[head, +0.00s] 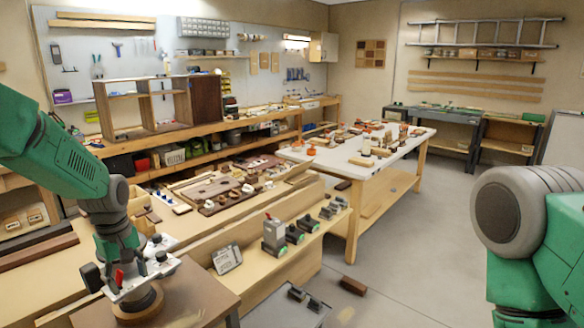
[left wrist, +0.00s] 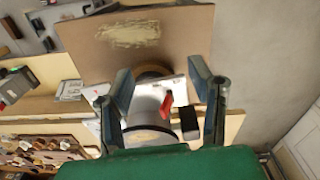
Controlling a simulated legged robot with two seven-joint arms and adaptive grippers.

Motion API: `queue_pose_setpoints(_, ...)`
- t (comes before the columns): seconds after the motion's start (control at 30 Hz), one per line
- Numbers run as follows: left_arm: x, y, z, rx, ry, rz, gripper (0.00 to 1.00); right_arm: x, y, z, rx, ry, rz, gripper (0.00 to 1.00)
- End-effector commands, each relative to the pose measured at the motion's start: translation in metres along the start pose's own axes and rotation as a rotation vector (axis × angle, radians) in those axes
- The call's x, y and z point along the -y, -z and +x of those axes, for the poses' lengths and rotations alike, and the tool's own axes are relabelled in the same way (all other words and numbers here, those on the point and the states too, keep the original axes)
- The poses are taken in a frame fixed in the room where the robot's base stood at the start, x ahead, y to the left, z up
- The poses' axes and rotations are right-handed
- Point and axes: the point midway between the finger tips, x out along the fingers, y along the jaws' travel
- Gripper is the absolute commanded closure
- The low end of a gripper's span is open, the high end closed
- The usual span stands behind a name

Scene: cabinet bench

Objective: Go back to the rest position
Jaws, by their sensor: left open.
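My left gripper (head: 118,252) points down over a small brown table at the lower left. In the left wrist view its two fingers (left wrist: 165,100) are apart. Between and beyond them is a grey, round-bodied tool (left wrist: 143,108) with a red lever and a black knob. The tool (head: 138,282) also shows in the head view, upright on a round brown base on the brown tabletop (head: 190,290). I cannot tell whether the fingers touch it. Part of my right arm shows at the right edge; its gripper is out of view.
A long wooden bench with parts trays (head: 215,190) runs behind the brown table. A low wooden shelf (head: 310,222) holds several small devices. A white-topped table (head: 335,158) with many small items stands in the middle.

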Motion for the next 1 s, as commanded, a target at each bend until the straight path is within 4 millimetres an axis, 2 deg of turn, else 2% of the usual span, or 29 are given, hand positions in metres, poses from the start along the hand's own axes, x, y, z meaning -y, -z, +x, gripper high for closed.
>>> queue_pose_setpoints(0.03,0.004,-0.006,0.015,0.002,0.004,0.02,0.52,0.0,0.0,0.005,0.0,0.0,0.0,0.6)
queue_pose_setpoints(0.27,0.026,-0.039,0.084,-0.004,0.003,0.147,0.52,0.0,-0.001,0.02,0.0,0.0,0.0,0.6)
queue_pose_setpoints(0.37,0.042,-0.061,0.126,-0.006,0.004,0.228,0.52,0.0,-0.002,0.029,0.0,0.0,0.0,0.6)
queue_pose_setpoints(0.47,0.069,-0.092,0.177,-0.005,0.007,0.338,0.52,0.0,-0.003,0.043,0.0,0.0,0.0,0.6)
queue_pose_setpoints(0.5,0.083,-0.109,0.2,-0.005,0.007,0.392,0.52,0.0,-0.003,0.049,0.0,0.0,0.0,0.6)
queue_pose_setpoints(0.57,0.107,-0.134,0.231,-0.007,0.007,0.479,0.52,0.001,-0.003,0.059,0.0,0.0,0.0,0.6)
queue_pose_setpoints(0.6,0.125,-0.152,0.25,-0.008,0.006,0.538,0.52,0.001,-0.004,0.066,0.0,0.0,0.0,0.6)
queue_pose_setpoints(0.7,0.172,-0.196,0.287,-0.012,0.002,0.688,0.52,0.001,-0.005,0.083,0.0,0.0,0.0,0.6)
queue_pose_setpoints(0.83,0.228,-0.245,0.31,-0.018,-0.006,0.867,0.52,0.001,-0.006,0.101,0.001,0.0,0.0,0.6)
queue_pose_setpoints(0.9,0.248,-0.263,0.314,-0.024,-0.012,0.939,0.52,0.001,-0.006,0.107,0.001,0.0,0.0,0.6)
queue_pose_setpoints(1.0,0.266,-0.277,0.313,-0.03,-0.017,1.007,0.52,0.001,-0.006,0.112,0.001,0.0,0.0,0.6)
